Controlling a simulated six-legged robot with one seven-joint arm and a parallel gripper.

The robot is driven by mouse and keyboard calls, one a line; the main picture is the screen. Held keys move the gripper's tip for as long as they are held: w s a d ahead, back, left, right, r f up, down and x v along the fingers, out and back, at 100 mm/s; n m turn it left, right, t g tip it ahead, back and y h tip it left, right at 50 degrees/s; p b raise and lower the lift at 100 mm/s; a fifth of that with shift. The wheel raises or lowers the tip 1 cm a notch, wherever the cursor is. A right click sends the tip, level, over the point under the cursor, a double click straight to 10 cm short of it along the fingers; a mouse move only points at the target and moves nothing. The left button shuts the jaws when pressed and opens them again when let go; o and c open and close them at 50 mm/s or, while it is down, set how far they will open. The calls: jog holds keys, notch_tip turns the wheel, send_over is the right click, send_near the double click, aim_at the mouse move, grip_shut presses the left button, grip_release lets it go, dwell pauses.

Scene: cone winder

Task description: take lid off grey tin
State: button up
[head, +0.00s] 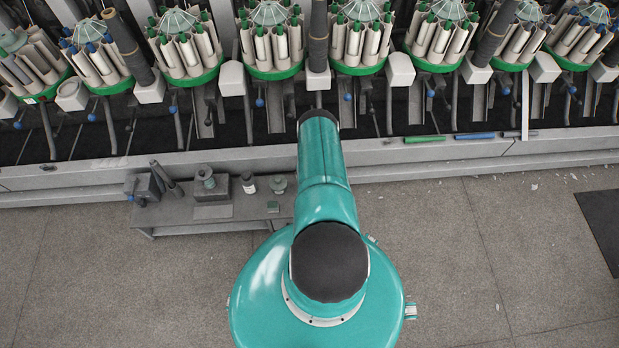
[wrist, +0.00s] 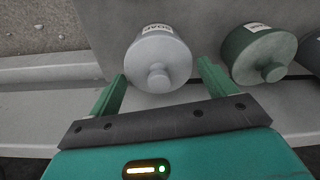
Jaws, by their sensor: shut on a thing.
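The grey tin (wrist: 160,45) shows in the wrist view from above, with a pale label on its far side. Its grey lid has a round knob (wrist: 158,77) facing my camera. My gripper (wrist: 162,72) has its two green fingers on either side of the tin's top and is shut on the lid. I see no clear gap between the lid and the tin body. In the head view my own arm covers the gripper, and I cannot make out the grey tin there.
A green tin (wrist: 260,52) stands close to the right of the grey one in the wrist view. The winding machine ledge (head: 450,150) runs behind. Open floor lies in front.

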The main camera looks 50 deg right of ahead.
jog(key=shift+r, duration=0.45)
jog(key=s+a+r, duration=0.3)
jog(key=a+r, duration=0.8)
jog(key=a, duration=0.2)
jog(key=shift+s+a, duration=0.25)
jog(key=shift+a, duration=0.4)
